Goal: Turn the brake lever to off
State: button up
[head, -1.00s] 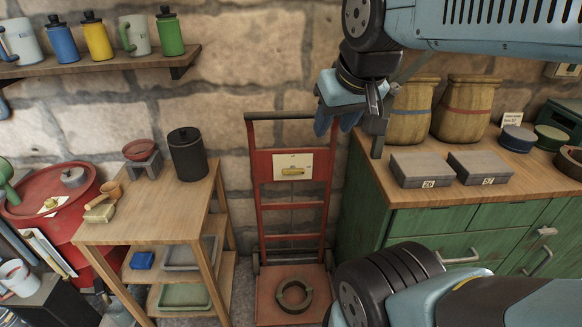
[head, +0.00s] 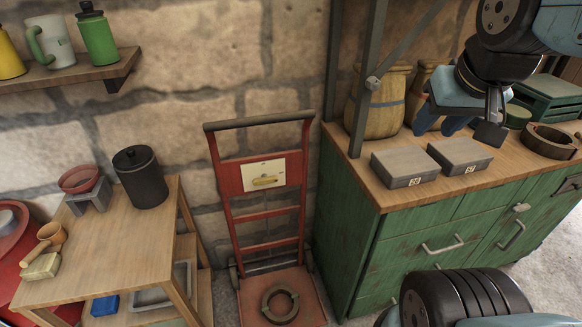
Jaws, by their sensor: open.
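The lever lies roughly level across the plate. The markings on the plate are too small to read. My gripper (head: 470,127) is open and empty. It hangs over the wooden top of the green cabinet, well to the right of the lever and higher in the picture. Nothing covers the lever.
A wooden table (head: 110,235) stands left of the hand truck. A ring (head: 280,303) lies on the truck's base plate.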

aim_at(264, 179)
jog(key=u, duration=0.85)
jog(key=i, duration=0.1)
jog(key=z, duration=2.4)
jog(key=k, duration=0.5)
jog(key=u, duration=0.9)
jog(key=k, duration=0.4)
jog(key=u, duration=0.15)
jog(key=i, duration=0.5)
jog(key=z, duration=0.05)
